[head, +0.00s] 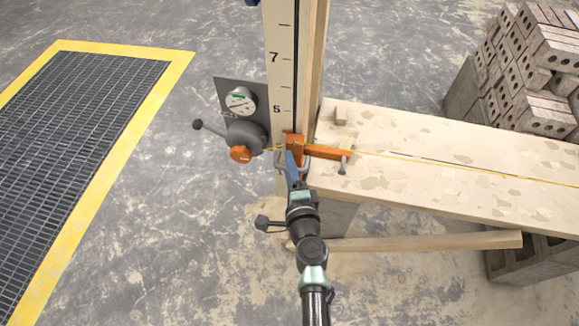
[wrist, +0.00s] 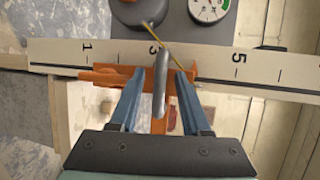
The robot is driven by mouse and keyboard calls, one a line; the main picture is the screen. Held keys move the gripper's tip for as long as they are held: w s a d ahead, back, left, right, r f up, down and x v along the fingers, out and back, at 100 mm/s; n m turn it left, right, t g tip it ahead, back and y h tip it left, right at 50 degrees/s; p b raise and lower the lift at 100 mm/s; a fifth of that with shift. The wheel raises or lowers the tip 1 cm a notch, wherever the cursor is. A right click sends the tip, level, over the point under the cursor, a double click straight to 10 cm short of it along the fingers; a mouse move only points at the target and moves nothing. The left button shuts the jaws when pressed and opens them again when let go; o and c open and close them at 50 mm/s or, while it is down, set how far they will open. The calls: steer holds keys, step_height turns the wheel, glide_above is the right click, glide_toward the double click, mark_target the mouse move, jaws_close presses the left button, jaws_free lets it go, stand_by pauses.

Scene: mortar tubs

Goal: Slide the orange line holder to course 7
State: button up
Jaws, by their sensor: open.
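The orange line holder (head: 294,146) sits on the upright scale post (head: 281,35), below the number 5 in the head view. The number 7 is higher up the post. In the wrist view the orange holder (wrist: 100,77) lies along the scale close to the 3. A grey handle (wrist: 161,88) stands out from it. My gripper (head: 291,158) is at the holder. In the wrist view its blue fingers (wrist: 160,77) are open, one on each side of the grey handle, with gaps visible.
A yellow string (head: 440,165) runs right over a mortar-spotted plank (head: 420,190). Bricks (head: 540,60) are stacked behind. A yellow-edged grate (head: 60,100) lies left.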

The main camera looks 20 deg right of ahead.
steer(key=shift+c, duration=0.2)
jaws_close()
stand_by(1.1)
